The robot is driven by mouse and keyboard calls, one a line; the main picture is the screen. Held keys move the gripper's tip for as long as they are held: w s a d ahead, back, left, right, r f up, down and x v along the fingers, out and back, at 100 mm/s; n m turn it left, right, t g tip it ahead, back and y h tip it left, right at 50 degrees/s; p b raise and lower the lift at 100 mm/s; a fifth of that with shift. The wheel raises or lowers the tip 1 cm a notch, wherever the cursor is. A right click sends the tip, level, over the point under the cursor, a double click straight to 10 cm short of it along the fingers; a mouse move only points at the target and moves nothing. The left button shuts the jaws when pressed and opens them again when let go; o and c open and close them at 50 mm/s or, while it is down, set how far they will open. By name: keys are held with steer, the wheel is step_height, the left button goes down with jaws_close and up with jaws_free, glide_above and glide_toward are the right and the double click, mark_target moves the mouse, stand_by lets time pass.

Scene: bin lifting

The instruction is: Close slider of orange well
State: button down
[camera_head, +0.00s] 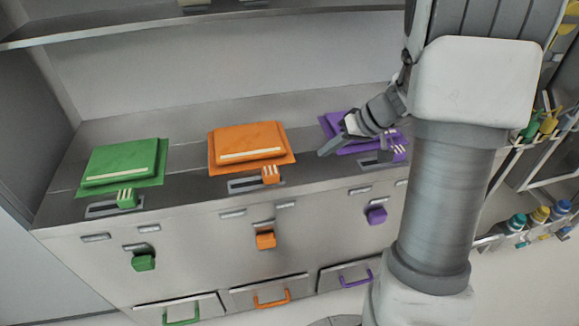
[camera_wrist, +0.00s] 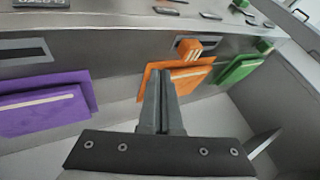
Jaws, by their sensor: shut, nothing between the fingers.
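The orange well's slab-like cover (camera_head: 248,141) lies on a thin orange plate at the middle of the counter; no opening shows. In front of it, an orange slider block (camera_head: 270,174) with pale stripes sits toward the right end of a dark slot (camera_head: 242,186). In the wrist view the orange block (camera_wrist: 193,48) and the orange cover (camera_wrist: 172,75) show beyond my fingers. My gripper (camera_head: 328,147) is shut and empty over the left part of the purple cover (camera_head: 352,146), right of the orange well. In the wrist view its fingertips (camera_wrist: 160,78) overlap the orange cover.
A green cover (camera_head: 122,162) with its slider block (camera_head: 126,198) is at left; a purple slider block (camera_head: 399,153) is at right. A shelf (camera_head: 150,27) hangs above. A rack with bottles (camera_head: 540,215) stands at far right.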

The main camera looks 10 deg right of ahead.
mark_target(271, 175)
steer(key=x, duration=1)
steer(key=shift+f, duration=0.1)
steer(key=a, duration=0.2)
steer(key=shift+a, duration=1)
steer(key=shift+w+a, duration=0.1)
steer(key=shift+a, duration=0.35)
steer(key=a+b, duration=0.4)
steer(key=a, duration=0.3)
steer(key=shift+a, duration=0.4)
